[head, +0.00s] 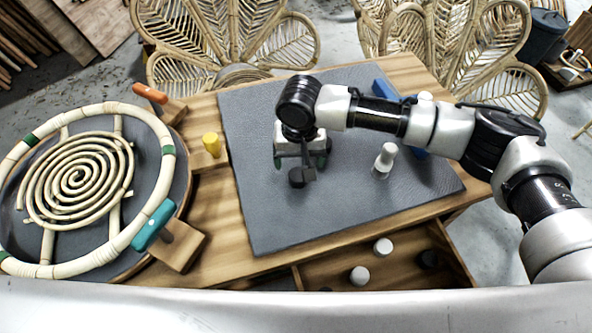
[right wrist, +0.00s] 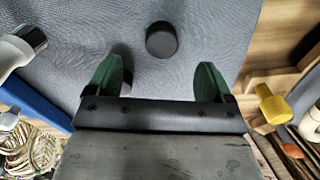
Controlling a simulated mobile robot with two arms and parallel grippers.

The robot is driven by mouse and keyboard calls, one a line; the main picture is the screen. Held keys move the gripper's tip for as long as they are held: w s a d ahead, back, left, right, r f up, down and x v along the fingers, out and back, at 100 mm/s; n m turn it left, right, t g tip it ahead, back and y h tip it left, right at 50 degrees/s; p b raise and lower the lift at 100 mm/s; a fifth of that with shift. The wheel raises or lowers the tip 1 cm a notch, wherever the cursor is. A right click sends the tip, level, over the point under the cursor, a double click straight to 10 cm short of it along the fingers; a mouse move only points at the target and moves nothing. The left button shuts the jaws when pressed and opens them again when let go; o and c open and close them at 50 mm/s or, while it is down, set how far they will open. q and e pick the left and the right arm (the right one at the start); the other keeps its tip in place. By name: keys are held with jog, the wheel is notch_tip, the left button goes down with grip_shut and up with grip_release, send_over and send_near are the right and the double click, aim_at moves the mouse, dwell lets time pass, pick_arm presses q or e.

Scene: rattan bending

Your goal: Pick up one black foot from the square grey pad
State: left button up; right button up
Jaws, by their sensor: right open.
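A short round black foot (head: 297,178) stands on the grey pad (head: 260,215) just in front of my right gripper (head: 301,160). In the right wrist view the black foot (right wrist: 161,39) lies beyond and roughly between the two green fingertips of my right gripper (right wrist: 156,78). The fingers are apart, with nothing between them. A dark patch shows behind the left finger in that view; I cannot tell whether it is another foot or a shadow. My left gripper is not in view.
A white bottle-like piece (head: 385,160) stands on the pad to the right. An open drawer (head: 325,275) at the front holds white knobs (head: 383,246) and a dark one (head: 428,258). A round rattan frame (head: 165,150) with clamps stands at left.

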aim_at(298, 175)
notch_tip(298, 175, down, 2)
jog(key=shift+s+f, duration=0.1)
jog(key=f, duration=0.5)
jog(key=shift+w+a+f, duration=0.15)
jog(key=shift+w+f, duration=0.1)
jog(key=shift+f, duration=0.05)
jog(key=shift+c, duration=0.2)
jog(key=c, duration=0.9)
jog(key=shift+r, duration=0.1)
jog(key=shift+c, duration=0.2)
